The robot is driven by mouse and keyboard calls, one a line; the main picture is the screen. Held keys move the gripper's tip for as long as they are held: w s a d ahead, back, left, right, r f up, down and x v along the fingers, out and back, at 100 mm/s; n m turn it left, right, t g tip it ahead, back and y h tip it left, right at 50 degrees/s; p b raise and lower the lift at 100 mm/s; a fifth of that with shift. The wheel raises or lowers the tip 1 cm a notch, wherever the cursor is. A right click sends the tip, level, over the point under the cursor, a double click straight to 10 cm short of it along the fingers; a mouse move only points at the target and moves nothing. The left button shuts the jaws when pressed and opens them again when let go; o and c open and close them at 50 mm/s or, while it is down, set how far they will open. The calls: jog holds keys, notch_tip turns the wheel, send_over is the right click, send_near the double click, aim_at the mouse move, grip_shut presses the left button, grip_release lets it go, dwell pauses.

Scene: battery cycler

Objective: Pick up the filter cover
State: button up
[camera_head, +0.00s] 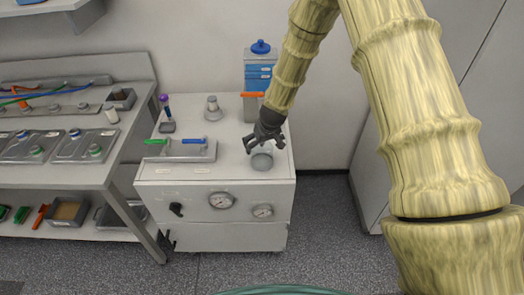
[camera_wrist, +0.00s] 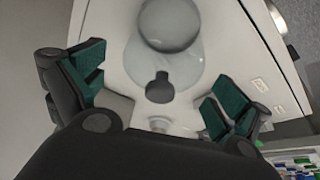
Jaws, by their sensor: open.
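A clear, dome-like cover with a dark knob, which I take to be the filter cover (camera_wrist: 188,68), sits on the white cabinet top (camera_head: 185,180). In the wrist view its dark knob (camera_wrist: 160,90) lies between my fingers, with no contact that I can make out. A round grey disc (camera_wrist: 170,22) adjoins the clear part; it also shows in the head view (camera_head: 262,162). My gripper (camera_head: 265,143) is open, pointing down just above the cover. In the head view its fingers hide much of the cover. My gripper also shows in the wrist view (camera_wrist: 156,88).
A grey-white fitting (camera_head: 212,108) and a purple-topped tool (camera_head: 166,113) stand towards the back. A tray with green and blue handles (camera_head: 183,154) lies left. A blue container (camera_head: 258,72) and orange-handled item (camera_head: 252,97) stand behind. Gauges (camera_head: 221,200) face the front.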

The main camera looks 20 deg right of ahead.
jog(key=c, duration=0.9)
jog(key=shift+s, duration=0.15)
jog(key=shift+c, duration=0.8)
